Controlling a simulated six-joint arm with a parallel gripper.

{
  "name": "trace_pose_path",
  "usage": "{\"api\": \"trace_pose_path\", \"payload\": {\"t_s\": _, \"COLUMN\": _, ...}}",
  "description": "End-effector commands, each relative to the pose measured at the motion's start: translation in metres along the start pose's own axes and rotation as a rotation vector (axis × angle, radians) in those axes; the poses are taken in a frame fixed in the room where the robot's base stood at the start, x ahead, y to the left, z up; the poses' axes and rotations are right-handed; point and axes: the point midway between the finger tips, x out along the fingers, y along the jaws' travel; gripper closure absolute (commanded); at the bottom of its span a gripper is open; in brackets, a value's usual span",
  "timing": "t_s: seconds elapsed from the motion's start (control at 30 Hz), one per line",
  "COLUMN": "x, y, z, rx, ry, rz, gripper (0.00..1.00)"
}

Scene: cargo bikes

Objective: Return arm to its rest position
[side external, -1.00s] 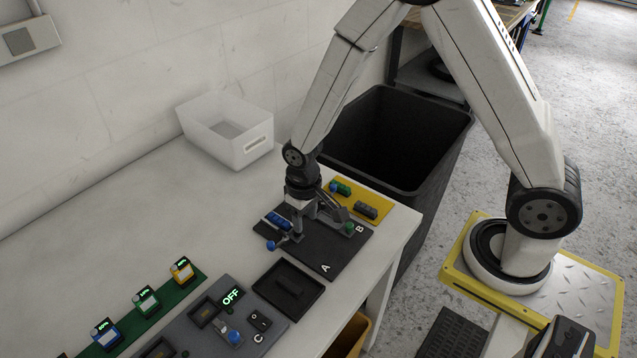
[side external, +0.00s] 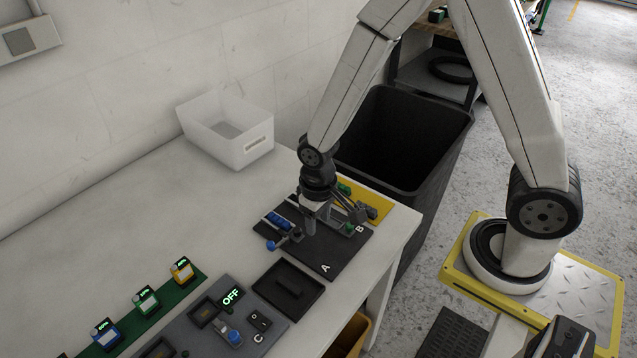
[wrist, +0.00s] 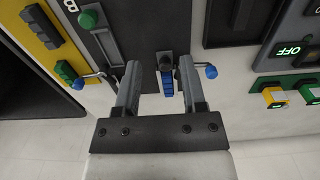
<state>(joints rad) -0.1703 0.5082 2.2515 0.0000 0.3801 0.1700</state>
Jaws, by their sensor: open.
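My gripper (side external: 333,212) hangs over the black board marked A and B (side external: 328,262) near the table's right end. In the wrist view my gripper (wrist: 162,78) is open, with its two fingers apart. A blue ribbed block (wrist: 167,82) shows between the fingers in that view; it lies on the board and also shows in the side view (side external: 278,221). A blue-knobbed lever (wrist: 211,71) is beside one finger. A green knob (wrist: 88,19) is on the other part of the board. How far the fingertips are above the block is unclear.
A yellow plate (side external: 377,205) with dark and green blocks lies behind the board. A black tray (side external: 304,309) and a grey panel reading OFF (side external: 255,340) are in front. A white bin (side external: 228,150) stands by the wall. A large black bin (side external: 385,190) stands beyond the table.

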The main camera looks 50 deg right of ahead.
Motion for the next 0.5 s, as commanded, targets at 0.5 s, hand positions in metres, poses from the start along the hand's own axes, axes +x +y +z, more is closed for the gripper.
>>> {"api": "trace_pose_path", "payload": {"t_s": 0.5, "x": -0.058, "y": 0.032, "z": 0.018, "rx": 0.004, "ry": 0.123, "rz": -0.01, "gripper": 0.47}}
